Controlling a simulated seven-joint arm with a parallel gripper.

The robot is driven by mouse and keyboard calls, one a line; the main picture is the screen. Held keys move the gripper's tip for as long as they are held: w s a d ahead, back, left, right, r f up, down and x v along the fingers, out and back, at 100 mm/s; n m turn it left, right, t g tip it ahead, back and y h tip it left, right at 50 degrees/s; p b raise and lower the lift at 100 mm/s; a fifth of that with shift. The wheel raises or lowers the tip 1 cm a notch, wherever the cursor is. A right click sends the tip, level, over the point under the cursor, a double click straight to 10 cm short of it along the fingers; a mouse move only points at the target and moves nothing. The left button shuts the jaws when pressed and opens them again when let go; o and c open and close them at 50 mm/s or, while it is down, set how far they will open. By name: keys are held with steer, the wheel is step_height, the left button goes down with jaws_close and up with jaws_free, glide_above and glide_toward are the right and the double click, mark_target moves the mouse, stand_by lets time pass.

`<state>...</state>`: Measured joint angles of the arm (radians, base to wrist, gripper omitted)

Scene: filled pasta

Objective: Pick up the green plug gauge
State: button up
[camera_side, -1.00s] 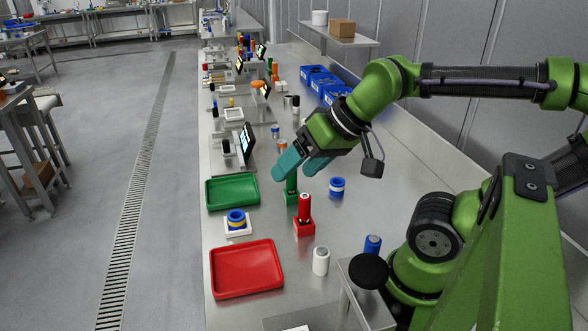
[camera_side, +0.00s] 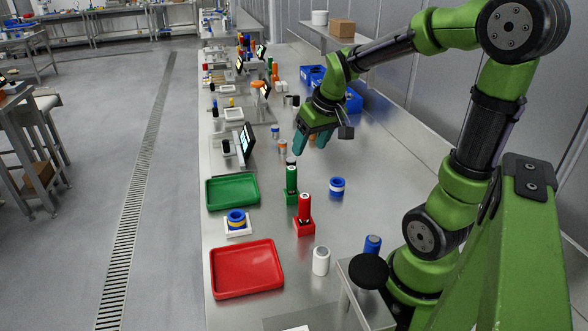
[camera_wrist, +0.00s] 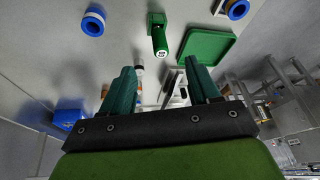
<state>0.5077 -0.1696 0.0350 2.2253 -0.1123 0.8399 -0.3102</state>
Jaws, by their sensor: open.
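The green plug gauge (camera_side: 291,180) stands upright in a green square base (camera_side: 291,197) on the steel bench, just right of the green tray. It also shows in the wrist view (camera_wrist: 161,41), beyond my fingertips and near the top middle. My gripper (camera_side: 311,147) is open and empty, above and behind the gauge in the side view and clear of it. Its two teal fingers (camera_wrist: 158,80) are spread wide in the wrist view.
A red gauge (camera_side: 304,207) in a red base stands close in front of the green one. A green tray (camera_side: 232,205), a red tray (camera_side: 246,297), a blue ring (camera_side: 337,187) and a white cylinder (camera_side: 321,261) surround them. Blue bins (camera_side: 354,102) stand behind my gripper.

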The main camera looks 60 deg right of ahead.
steer(key=n, duration=0.1)
glide_toward(290, 178)
steer(key=x, duration=0.2)
steer(key=d+x, duration=0.1)
steer(key=x, duration=0.2)
steer(key=shift+d+f, duration=0.1)
steer(key=shift+f, duration=0.15)
steer(key=shift+w+x, duration=0.15)
steer(key=shift+x, duration=1.4)
steer(key=shift+w+x, duration=0.15)
steer(key=shift+x, duration=1.4)
steer(key=shift+d+r, duration=0.1)
steer(key=shift+d, duration=0.1)
jaws_close()
step_height(290, 178, up, 10)
steer(key=shift+r, duration=0.1)
